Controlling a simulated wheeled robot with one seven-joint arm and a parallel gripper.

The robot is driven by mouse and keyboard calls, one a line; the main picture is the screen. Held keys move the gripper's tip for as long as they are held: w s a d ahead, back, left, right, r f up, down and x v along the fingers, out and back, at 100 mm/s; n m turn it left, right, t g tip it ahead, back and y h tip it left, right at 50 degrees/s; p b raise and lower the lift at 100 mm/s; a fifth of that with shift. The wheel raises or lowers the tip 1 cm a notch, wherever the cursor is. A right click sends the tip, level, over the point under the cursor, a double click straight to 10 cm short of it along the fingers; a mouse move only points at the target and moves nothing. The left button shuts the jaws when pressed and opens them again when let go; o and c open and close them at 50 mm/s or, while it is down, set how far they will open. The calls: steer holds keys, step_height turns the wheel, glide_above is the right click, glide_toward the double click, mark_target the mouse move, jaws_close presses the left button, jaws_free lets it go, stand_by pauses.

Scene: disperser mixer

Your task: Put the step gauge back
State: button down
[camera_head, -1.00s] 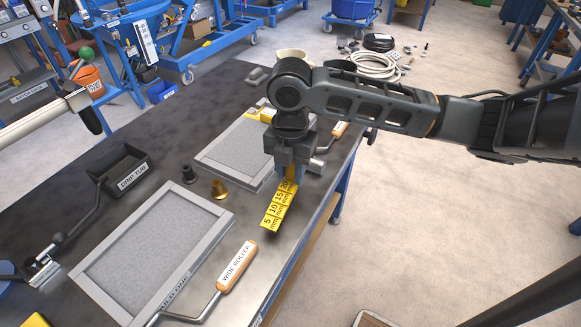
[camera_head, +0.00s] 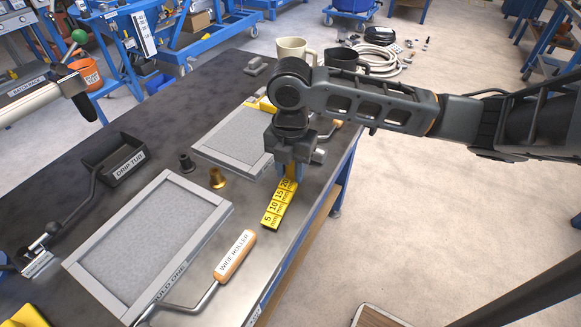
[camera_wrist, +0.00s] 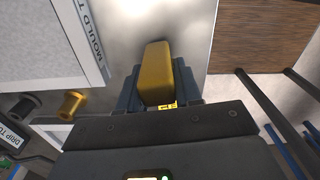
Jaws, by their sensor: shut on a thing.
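The step gauge (camera_head: 274,212) is a yellow stepped strip marked 5, 10, 15 and 20 mm. In the head view it slants down and left from my gripper (camera_head: 288,178), over the dark bench top near its right edge. My gripper points down and is shut on the gauge's upper end. In the wrist view the gauge (camera_wrist: 157,75) shows as a yellow block between the two fingers (camera_wrist: 157,92). Whether the gauge touches the bench I cannot tell.
A framed mould (camera_head: 150,240) lies at the front left, with a wide roller (camera_head: 235,256) beside it. A second mould (camera_head: 232,140) lies behind my gripper. Brass (camera_head: 217,178) and dark (camera_head: 186,163) bushings and a drip tub (camera_head: 114,160) stand left. Mugs (camera_head: 293,48) stand at the back.

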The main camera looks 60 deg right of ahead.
steer(key=shift+f+b, duration=0.45)
steer(key=shift+f, duration=0.15)
steer(key=c, duration=0.7)
jaws_free()
steer(key=shift+r, duration=3.9)
